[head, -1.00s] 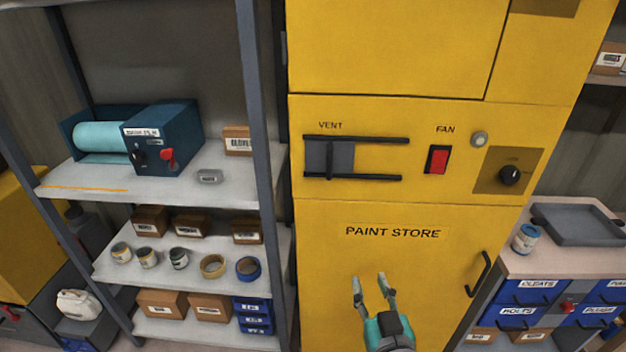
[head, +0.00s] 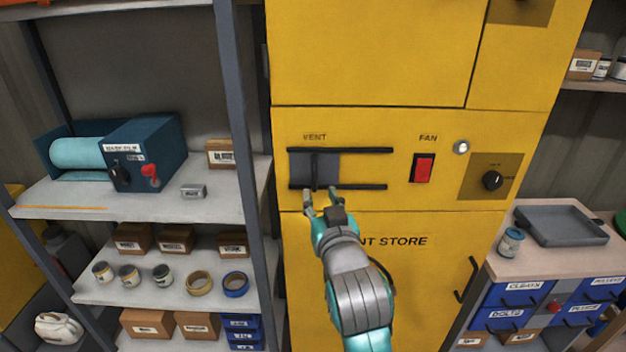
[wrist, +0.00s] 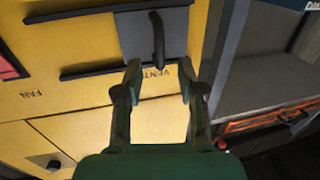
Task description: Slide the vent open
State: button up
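The vent (head: 328,166) is a dark grey plate between two black rails on the yellow paint store cabinet. The plate sits at the left end of the rails, with bare yellow between them to its right. A black upright handle (head: 314,172) stands on the plate; the wrist view shows it too (wrist: 158,42). My gripper (head: 320,194) is open and empty, just below the handle in the head view. In the wrist view its fingers (wrist: 160,68) stand apart, either side of the handle's line, with the handle ahead of the tips. I see no contact.
Right of the vent are a red fan switch (head: 423,168), a small round lamp (head: 461,147) and a black knob (head: 492,180). A grey shelf post (head: 238,130) stands close on the left. The cabinet door has a black handle (head: 467,281).

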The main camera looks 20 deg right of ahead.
aim_at(315, 181)
jog(key=w, duration=0.4)
jog(key=w+d, duration=0.1)
jog(key=w, duration=0.2)
jog(key=shift+w, duration=0.1)
grip_shut()
